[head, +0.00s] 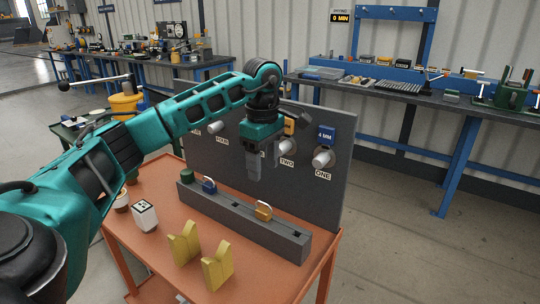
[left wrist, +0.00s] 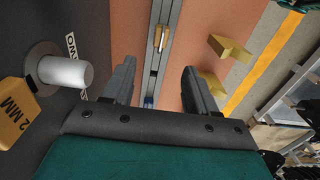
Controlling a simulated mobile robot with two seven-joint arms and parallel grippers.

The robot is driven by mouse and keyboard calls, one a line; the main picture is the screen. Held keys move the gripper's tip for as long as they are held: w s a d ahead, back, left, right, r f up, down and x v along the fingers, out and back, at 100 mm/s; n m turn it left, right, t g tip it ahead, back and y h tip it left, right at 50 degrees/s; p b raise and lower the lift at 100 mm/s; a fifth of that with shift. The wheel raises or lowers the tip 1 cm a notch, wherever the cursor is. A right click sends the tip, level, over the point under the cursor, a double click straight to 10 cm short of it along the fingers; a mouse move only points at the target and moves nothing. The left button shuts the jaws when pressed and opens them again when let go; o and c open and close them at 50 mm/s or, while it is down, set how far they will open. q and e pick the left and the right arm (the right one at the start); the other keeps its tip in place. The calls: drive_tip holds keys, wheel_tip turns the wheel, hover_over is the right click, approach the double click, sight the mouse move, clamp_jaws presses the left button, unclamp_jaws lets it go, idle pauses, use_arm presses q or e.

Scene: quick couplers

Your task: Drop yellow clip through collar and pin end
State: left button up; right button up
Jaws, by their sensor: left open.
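A yellow clip (head: 264,211), shaped like a small padlock, stands upright in the long grey rack (head: 222,212) on the orange table. It also shows in the left wrist view (left wrist: 161,39), beyond the fingertips. A blue clip (head: 209,186) sits farther left in the same rack. White pins stick out of the grey panel; one (head: 322,157) is above label ONE, another (left wrist: 66,72) shows in the left wrist view. My left gripper (head: 254,166) is open and empty, pointing down above the rack, apart from the yellow clip. I cannot make out a separate collar. My right gripper is out of view.
The upright grey panel (head: 336,199) stands behind the rack, with a blue 4 MM tag (head: 326,134) and a yellow 2 MM tag (left wrist: 20,101). Workbenches stand farther back.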

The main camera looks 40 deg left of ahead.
sight(264, 204)
use_arm(q)
wheel_tip(264, 204, down, 12)
drive_tip(key=shift+s+r+b, duration=0.15)
drive_tip(key=shift+b, duration=0.2)
clamp_jaws()
idle(0.9)
